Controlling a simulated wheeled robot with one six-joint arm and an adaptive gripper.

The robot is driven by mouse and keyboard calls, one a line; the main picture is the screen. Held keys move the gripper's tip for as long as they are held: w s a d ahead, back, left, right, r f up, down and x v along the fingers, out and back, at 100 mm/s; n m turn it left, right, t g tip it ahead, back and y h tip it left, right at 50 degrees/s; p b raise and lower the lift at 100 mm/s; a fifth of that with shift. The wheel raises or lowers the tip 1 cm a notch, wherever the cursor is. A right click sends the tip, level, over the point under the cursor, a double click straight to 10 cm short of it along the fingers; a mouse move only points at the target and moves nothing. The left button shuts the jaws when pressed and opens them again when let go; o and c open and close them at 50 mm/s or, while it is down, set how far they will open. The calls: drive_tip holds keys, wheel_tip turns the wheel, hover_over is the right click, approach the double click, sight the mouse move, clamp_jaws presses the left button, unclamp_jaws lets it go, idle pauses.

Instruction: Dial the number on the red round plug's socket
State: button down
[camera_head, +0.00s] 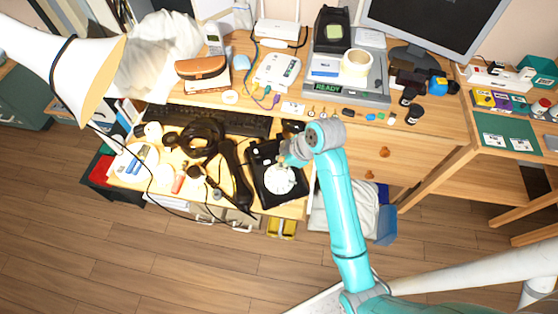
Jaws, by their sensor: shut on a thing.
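A black dial phone (265,156) with a round white dial (278,180) sits on the lower wooden surface, near its right end. A black handset (238,180) lies just left of it. My gripper (287,162) is over the dial's upper edge, coming from the right. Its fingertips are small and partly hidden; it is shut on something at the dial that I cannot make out. I cannot pick out a red round plug or its socket, and no socket number is readable.
Coiled black cable (204,139), a keyboard (215,119) and small items crowd the space left of the phone. A white lamp (77,72) hangs at upper left. The upper desk holds a monitor (435,25) and a grey device (345,78). A side table (470,130) stands right.

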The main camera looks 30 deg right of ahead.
drive_tip(key=shift+s+d, duration=0.1)
idle(0.3)
drive_tip(key=shift+s+d+f, duration=0.1)
drive_tip(key=shift+s+d, duration=0.15)
drive_tip(key=shift+d, duration=0.15)
drive_tip(key=shift+s+d, duration=0.1)
drive_tip(key=shift+s+d+f, duration=0.2)
drive_tip(key=shift+s+d, duration=0.1)
drive_tip(key=shift+s, duration=0.15)
idle(0.4)
drive_tip(key=shift+s+d+f, duration=0.15)
drive_tip(key=shift+s+f, duration=0.1)
drive_tip(key=shift+s, duration=0.25)
